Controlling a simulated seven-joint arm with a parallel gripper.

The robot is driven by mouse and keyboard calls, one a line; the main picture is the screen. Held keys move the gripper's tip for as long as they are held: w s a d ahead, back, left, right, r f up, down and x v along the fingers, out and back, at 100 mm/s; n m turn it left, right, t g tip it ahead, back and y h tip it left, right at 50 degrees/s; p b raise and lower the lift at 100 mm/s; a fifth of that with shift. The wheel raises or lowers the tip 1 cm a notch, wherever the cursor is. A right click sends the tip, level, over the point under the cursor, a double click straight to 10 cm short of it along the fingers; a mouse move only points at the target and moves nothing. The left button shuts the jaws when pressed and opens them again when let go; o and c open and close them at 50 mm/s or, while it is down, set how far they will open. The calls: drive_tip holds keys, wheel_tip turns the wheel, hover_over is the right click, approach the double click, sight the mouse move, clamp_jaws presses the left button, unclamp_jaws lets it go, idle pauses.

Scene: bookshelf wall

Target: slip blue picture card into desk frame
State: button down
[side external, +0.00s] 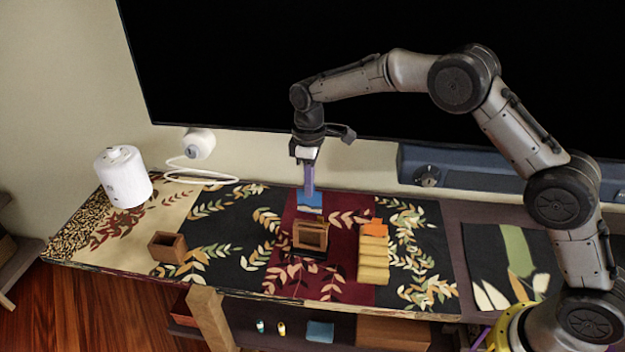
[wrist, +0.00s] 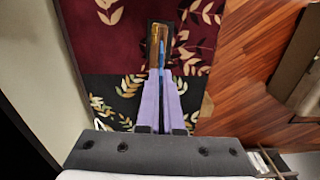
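The blue picture card (side external: 310,203) hangs below my gripper (side external: 309,186), whose purple fingers are shut on its upper part. In the wrist view the card (wrist: 162,52) is a thin blue edge between the purple fingertips of my gripper (wrist: 161,72). The brown wooden desk frame (side external: 311,236) stands upright on the dark red part of the runner. In the side view the card shows just above the frame's top edge. In the wrist view the frame (wrist: 155,34) lies just beyond the card. I cannot tell whether card and frame touch.
Orange and yellow blocks (side external: 373,258) stand right of the frame. An open wooden box (side external: 167,248) is to the left, with a white canister (side external: 123,177) behind it. A black screen (side external: 300,60) and a blue-grey bar (side external: 470,172) are behind. Small items sit on the shelf below.

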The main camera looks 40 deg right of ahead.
sight(312, 204)
drive_tip(key=shift+f, duration=1.95)
drive_tip(key=shift+f, duration=2.55)
drive_tip(key=shift+f, duration=0.35)
drive_tip(key=shift+f, duration=0.65)
drive_tip(key=c, duration=0.6)
unclamp_jaws()
drive_tip(key=shift+r, duration=0.1)
drive_tip(key=shift+r, duration=3.45)
